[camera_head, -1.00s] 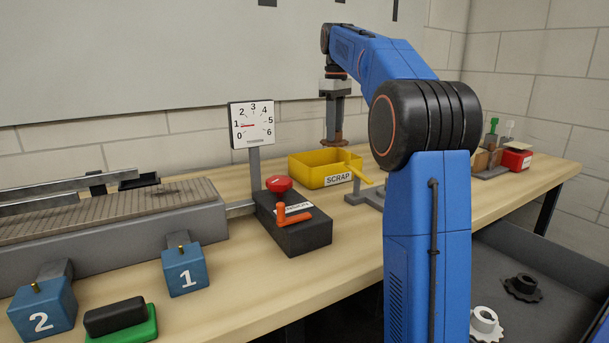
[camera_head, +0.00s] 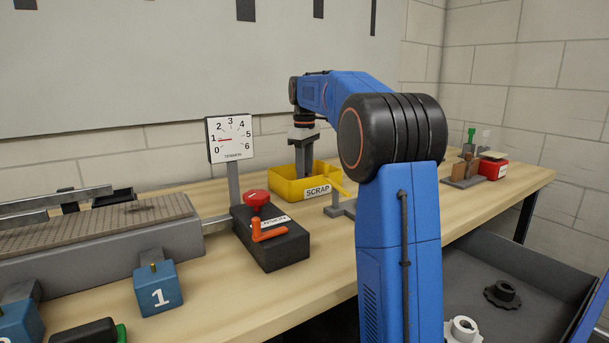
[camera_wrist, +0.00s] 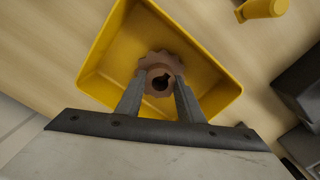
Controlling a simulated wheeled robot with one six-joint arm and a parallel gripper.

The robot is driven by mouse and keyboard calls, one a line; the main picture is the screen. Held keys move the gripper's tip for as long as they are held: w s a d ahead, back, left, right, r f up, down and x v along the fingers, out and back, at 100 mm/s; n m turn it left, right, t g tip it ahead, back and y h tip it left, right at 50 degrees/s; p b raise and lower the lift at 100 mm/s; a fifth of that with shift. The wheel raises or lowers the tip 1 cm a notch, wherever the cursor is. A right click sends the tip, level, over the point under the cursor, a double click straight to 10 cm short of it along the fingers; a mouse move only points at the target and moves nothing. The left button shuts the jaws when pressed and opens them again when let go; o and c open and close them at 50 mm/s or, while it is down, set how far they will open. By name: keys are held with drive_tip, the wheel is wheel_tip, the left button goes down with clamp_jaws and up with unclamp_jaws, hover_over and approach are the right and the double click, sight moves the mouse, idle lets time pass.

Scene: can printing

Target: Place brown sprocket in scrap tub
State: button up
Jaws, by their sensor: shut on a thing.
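My gripper (camera_wrist: 160,95) is shut on the brown sprocket (camera_wrist: 158,65), which shows between its fingertips in the wrist view. The yellow scrap tub (camera_wrist: 118,50) lies around and below the sprocket there. In the head view my gripper (camera_head: 303,172) reaches down into the scrap tub (camera_head: 286,190), which stands on the bench near the wall with a SCRAP label on its front. The tub's front wall hides the fingertips and the sprocket in that view. I cannot tell whether the sprocket touches the tub's floor.
A black box with a red button (camera_head: 257,199) and orange lever (camera_head: 269,231) stands left of the tub, beside a dial gauge (camera_head: 230,140). A yellow handle (camera_wrist: 262,8) is close to the tub. A dark tray at lower right holds a black sprocket (camera_head: 503,294) and a white sprocket (camera_head: 462,331).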

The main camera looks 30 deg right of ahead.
drive_tip(key=shift+f, duration=0.3)
drive_tip(key=shift+f, duration=0.15)
drive_tip(key=o, duration=1.1)
drive_tip(key=shift+r, duration=6.15)
drive_tip(key=shift+s, duration=0.15)
